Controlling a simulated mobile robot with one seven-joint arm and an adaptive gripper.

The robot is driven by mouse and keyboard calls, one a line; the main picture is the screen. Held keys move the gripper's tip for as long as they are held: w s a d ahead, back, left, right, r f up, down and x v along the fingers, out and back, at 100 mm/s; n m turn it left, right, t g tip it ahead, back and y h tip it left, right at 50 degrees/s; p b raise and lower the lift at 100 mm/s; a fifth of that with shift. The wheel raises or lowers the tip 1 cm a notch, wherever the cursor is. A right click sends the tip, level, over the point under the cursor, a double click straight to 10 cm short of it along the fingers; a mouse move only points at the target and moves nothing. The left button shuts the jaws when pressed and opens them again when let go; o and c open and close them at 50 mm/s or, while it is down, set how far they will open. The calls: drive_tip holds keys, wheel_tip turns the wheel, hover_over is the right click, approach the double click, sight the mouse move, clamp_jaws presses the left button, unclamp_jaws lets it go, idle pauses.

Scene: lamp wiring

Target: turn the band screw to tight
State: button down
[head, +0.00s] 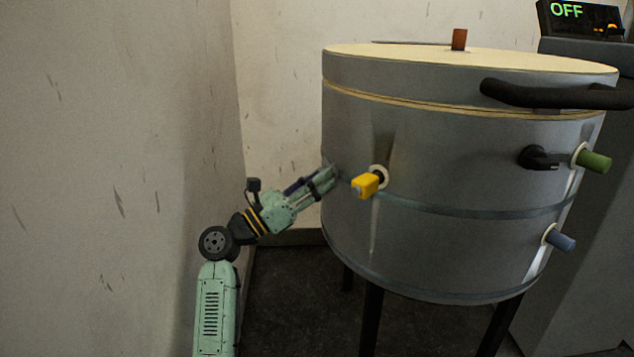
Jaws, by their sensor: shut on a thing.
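A grey metal drum (450,160) with a pale lid stands at the centre right in the head view. A thin darker band (460,214) runs around its lower middle and meets the left side near my gripper. My gripper (331,174) is at the drum's left edge, at the height of the band's left end. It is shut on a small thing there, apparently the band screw. The fingers and the drum's curve hide most of the screw, so I cannot tell how it is turned.
A yellow plug (365,186) sticks out just right of my gripper. Green (594,161) and blue (560,240) plugs, a black latch (539,158) and a black handle (550,95) are farther right. A display (585,18) reads OFF. A wall (110,170) stands left.

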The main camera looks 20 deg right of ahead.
drive_tip(key=c, duration=1.3)
unclamp_jaws()
drive_tip(key=shift+a, duration=0.1)
